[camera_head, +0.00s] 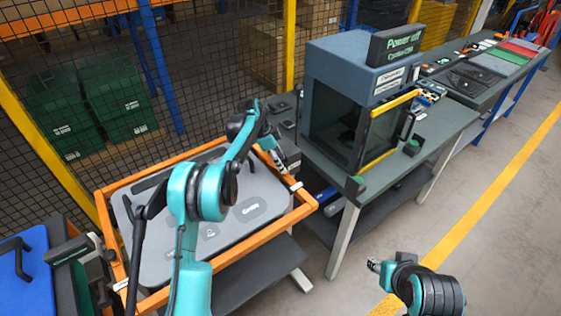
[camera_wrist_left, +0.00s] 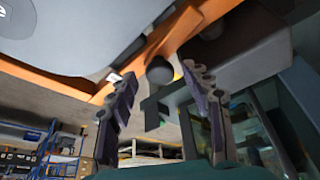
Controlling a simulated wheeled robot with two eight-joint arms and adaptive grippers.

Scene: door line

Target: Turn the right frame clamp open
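The orange frame (camera_head: 262,236) surrounds a grey panel (camera_head: 160,245). A small pale fitting (camera_head: 296,186) on the frame's right bar may be part of the right frame clamp; I cannot tell its turn. My left gripper (camera_head: 268,142) is above the frame's far right corner, partly hidden by its own wrist. In the left wrist view its two fingers (camera_wrist_left: 156,82) are apart. A dark round knob (camera_wrist_left: 160,69) appears between the tips beside the orange bar (camera_wrist_left: 165,40); contact is unclear. My right gripper (camera_head: 374,265) is at the lower right, away from the frame, too small to read.
A dark cabinet (camera_head: 340,75) with a glazed door stands on the bench (camera_head: 435,128) right of the frame. Mesh fencing with yellow posts (camera_head: 290,45) runs behind. A blue tray (camera_head: 28,275) is at the lower left. The floor (camera_head: 500,220) at right is clear.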

